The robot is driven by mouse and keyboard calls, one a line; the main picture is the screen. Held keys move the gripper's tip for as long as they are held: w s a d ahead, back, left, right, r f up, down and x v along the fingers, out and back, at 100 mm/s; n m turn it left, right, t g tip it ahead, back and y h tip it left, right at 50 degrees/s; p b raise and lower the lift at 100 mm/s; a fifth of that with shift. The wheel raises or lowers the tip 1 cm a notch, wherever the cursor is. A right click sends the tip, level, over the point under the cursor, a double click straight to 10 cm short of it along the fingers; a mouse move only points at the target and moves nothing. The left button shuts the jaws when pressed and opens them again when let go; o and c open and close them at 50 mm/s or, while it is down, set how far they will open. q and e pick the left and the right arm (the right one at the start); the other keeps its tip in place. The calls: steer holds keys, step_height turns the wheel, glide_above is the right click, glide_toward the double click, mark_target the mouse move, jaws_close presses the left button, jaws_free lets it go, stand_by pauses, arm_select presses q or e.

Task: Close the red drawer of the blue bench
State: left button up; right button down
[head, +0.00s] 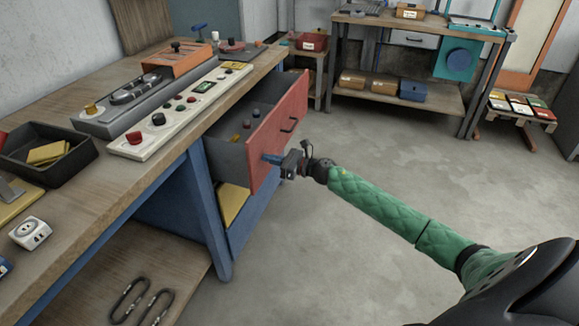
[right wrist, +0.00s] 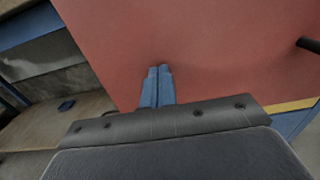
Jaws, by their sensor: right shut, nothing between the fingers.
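The red drawer (head: 279,130) of the blue bench (head: 207,205) is pulled out, and its grey inside shows with several small things in it. Its dark handle (head: 288,124) is on the red front, and one end of it shows at the right edge of the right wrist view (right wrist: 309,45). My right gripper (head: 268,158) is shut and empty, with its blue fingertips at the lower near part of the drawer front. In the right wrist view the fingertips (right wrist: 159,70) point at the red front (right wrist: 190,45); I cannot tell whether they touch it. My left gripper is not in view.
The bench top holds a control panel (head: 180,112), a black tray (head: 45,172) and a white socket (head: 30,233). A second workbench (head: 410,100) stands at the back. The grey floor (head: 330,250) to the right of the bench is clear.

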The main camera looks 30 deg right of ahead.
steer(key=b+x, duration=0.1)
steer(key=x, duration=1.3)
steer(key=shift+w+a+b, duration=0.15)
steer(key=shift+a+b, duration=0.05)
steer(key=shift+b, duration=0.15)
steer(key=shift+w+a, duration=0.1)
steer(key=shift+w, duration=0.05)
steer(key=shift+r, duration=0.2)
steer(key=shift+r, duration=0.15)
